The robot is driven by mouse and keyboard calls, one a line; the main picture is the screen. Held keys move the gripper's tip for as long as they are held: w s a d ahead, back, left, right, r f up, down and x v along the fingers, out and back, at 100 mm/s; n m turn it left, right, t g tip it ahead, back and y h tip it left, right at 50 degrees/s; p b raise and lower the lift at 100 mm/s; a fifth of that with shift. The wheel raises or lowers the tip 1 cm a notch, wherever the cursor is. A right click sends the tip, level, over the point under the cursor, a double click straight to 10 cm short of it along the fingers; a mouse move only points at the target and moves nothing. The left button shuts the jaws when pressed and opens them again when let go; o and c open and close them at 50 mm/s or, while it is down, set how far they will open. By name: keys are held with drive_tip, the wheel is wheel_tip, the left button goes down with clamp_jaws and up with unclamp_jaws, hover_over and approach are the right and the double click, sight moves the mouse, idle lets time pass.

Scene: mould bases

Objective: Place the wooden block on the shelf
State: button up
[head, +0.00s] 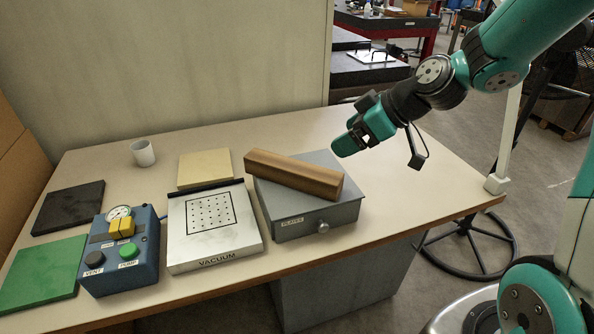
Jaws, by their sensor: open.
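The wooden block (293,174) is a long brown bar. It lies on top of a grey metal drawer box (325,220) on the table, slanting down to the right across the box's top. My gripper (352,142) is open, with nothing seen between its fingers. It hangs above and behind the right part of the block, apart from it. No shelf can be made out for certain; dark stacked surfaces (370,68) stand behind the table.
A white vacuum plate (240,236) sits left of the box, with a beige slab (204,168) behind it. A blue pump control box (128,270), green plate (40,275), black plate (68,208) and white cup (143,153) stand farther left. The table's right end (440,190) is clear.

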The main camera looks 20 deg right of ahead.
drive_tip(key=p, duration=0.3)
approach(294, 165)
drive_tip(key=x, duration=0.3)
drive_tip(key=shift+a+f, duration=0.1)
drive_tip(key=shift+f, duration=0.3)
drive_tip(key=p+x, duration=0.2)
drive_tip(key=x, duration=0.2)
drive_tip(key=shift+w+a, duration=0.25)
drive_tip(key=shift+w, duration=0.05)
drive_tip(key=shift+w+a+f, duration=0.15)
drive_tip(key=shift+f, duration=0.2)
drive_tip(key=c, duration=1.1)
drive_tip(key=shift+c, duration=0.9)
drive_tip(key=shift+r, duration=0.15)
